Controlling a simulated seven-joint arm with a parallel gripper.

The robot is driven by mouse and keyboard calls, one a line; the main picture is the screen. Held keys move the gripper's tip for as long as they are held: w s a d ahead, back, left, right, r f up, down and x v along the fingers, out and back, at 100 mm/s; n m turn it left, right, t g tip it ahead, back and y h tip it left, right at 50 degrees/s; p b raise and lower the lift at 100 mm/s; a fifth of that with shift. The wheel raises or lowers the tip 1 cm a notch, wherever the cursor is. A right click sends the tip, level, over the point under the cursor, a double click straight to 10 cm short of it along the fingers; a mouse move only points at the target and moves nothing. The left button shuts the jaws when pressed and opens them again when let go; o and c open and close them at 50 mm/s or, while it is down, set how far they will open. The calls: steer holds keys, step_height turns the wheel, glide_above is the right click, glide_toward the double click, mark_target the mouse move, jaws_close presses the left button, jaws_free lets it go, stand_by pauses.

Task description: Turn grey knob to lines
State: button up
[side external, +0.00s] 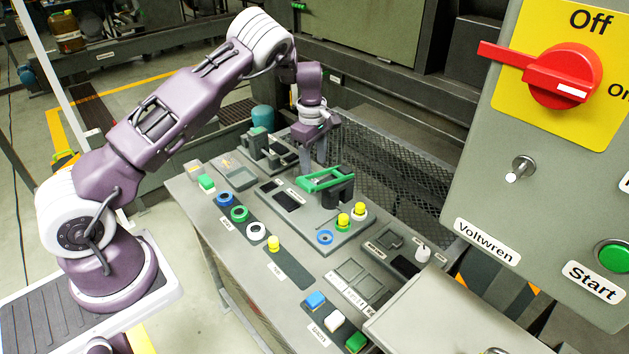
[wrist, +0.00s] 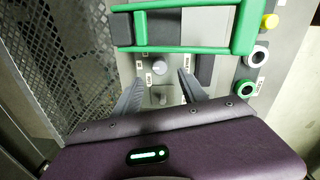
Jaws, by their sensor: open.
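A round light-grey knob (wrist: 160,68) shows in the wrist view on the grey panel, with small white labels near it. A smaller grey knob or stub (wrist: 160,98) lies just below it. I cannot tell which of them is meant, and lines beside them are too small to make out. My gripper (wrist: 160,78) is open, one finger on each side of these knobs, with a gap to each. I cannot tell how high the fingertips are above the panel. In the side external view my gripper (side external: 313,163) points down at the console's far part, and the knobs are hidden there.
A green handle (side external: 325,180) stands close to my gripper, over black blocks. Coloured buttons and rings (side external: 239,213) cover the console (side external: 205,215). A mesh guard (side external: 395,165) runs behind. A control box (side external: 480,195) with a red switch (side external: 560,77) stands at the right.

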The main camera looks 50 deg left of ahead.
step_height(320, 180, down, 7)
steer(key=shift+w+f, duration=0.15)
jaws_close()
